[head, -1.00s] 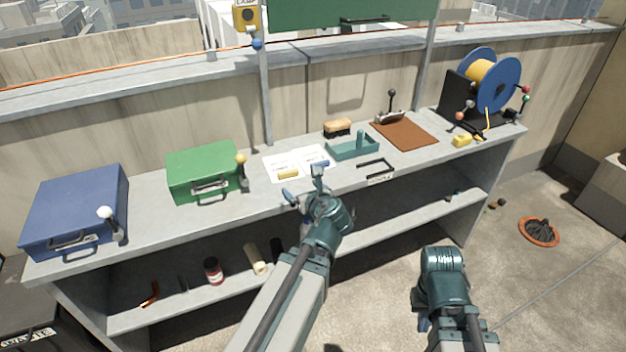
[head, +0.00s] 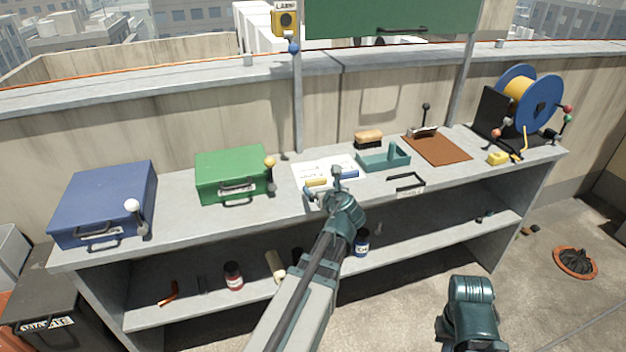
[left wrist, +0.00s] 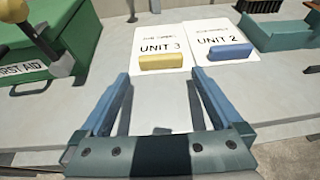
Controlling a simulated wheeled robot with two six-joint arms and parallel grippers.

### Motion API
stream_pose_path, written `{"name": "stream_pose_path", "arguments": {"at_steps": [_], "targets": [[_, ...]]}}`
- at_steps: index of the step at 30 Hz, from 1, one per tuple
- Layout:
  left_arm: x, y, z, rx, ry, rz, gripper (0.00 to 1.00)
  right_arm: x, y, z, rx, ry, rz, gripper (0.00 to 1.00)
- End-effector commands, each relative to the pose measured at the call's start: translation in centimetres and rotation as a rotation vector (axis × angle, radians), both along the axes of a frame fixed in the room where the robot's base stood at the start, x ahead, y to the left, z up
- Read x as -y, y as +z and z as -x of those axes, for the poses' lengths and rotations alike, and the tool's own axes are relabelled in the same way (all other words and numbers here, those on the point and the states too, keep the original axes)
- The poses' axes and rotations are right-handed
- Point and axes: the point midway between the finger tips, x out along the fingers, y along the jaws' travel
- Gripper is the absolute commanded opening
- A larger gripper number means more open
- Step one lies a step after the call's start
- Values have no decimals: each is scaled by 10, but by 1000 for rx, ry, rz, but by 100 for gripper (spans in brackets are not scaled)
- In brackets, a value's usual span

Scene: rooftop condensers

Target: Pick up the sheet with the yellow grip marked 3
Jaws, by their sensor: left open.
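The sheet marked UNIT 3 (left wrist: 159,38) lies flat on the bench top, with a yellow grip (left wrist: 161,62) along its near edge. In the head view the yellow grip (head: 316,182) shows just beyond my left gripper. The sheet marked UNIT 2 (left wrist: 222,35), with a blue grip (left wrist: 230,52), lies directly to its right. My left gripper (left wrist: 160,86) is open and empty, its blue fingers spread just short of the yellow grip. In the head view my left gripper (head: 322,182) is over the bench's front part. My right arm (head: 472,300) hangs low at the right; its jaws cannot be made out.
A green first aid box (head: 232,174) with a ball-topped lever stands left of the sheets. A teal tray (head: 384,160) and a brush (head: 368,139) stand to the right. A blue box (head: 104,202) is farther left. Bare bench top (left wrist: 155,106) lies before the sheets.

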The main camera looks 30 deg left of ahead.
Motion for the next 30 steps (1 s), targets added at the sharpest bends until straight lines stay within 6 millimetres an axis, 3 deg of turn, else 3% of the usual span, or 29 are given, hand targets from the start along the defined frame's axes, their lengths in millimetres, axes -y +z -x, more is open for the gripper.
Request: {"name": "stream_pose_path", "arguments": {"at_steps": [12, 20, 30], "targets": [[-32, -19, -33, 0, 1, 0, 100, 0, -19, 0, 0, 0, 0, 0], [-34, -18, -34, 0, 0, 0, 100, 0, -18, 0, 0, 0, 0, 0], [-34, -18, -34, 0, 0, 0, 39, 0, -18, 0, 0, 0, 0, 0]]}}
